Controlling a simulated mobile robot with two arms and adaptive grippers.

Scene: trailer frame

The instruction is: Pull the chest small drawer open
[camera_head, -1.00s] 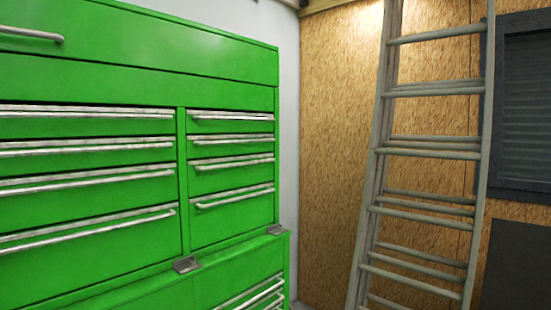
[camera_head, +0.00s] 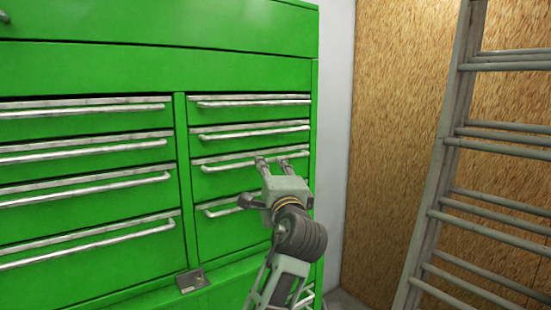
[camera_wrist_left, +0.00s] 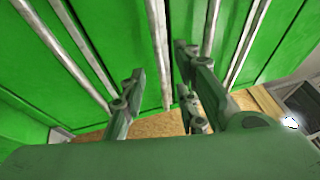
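The green tool chest (camera_head: 150,60) fills the left of the head view. Its narrower right column holds small drawers, each with a metal bar handle, and all look shut. My left gripper (camera_head: 272,162) is in front of this column, its fingertips near the third handle down (camera_head: 225,164); it partly hides the fourth handle (camera_head: 222,211). In the left wrist view my left gripper (camera_wrist_left: 160,62) has its fingers apart, with a bar handle (camera_wrist_left: 159,45) showing between them. I cannot tell whether they touch it. My right gripper is not in view.
Wider drawers (camera_head: 85,190) with bar handles fill the left column. A metal latch (camera_head: 192,280) sits on the chest's lower ledge. A ladder (camera_head: 440,170) leans by the chipboard wall (camera_head: 390,120) at the right. Some floor shows between the chest and the wall.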

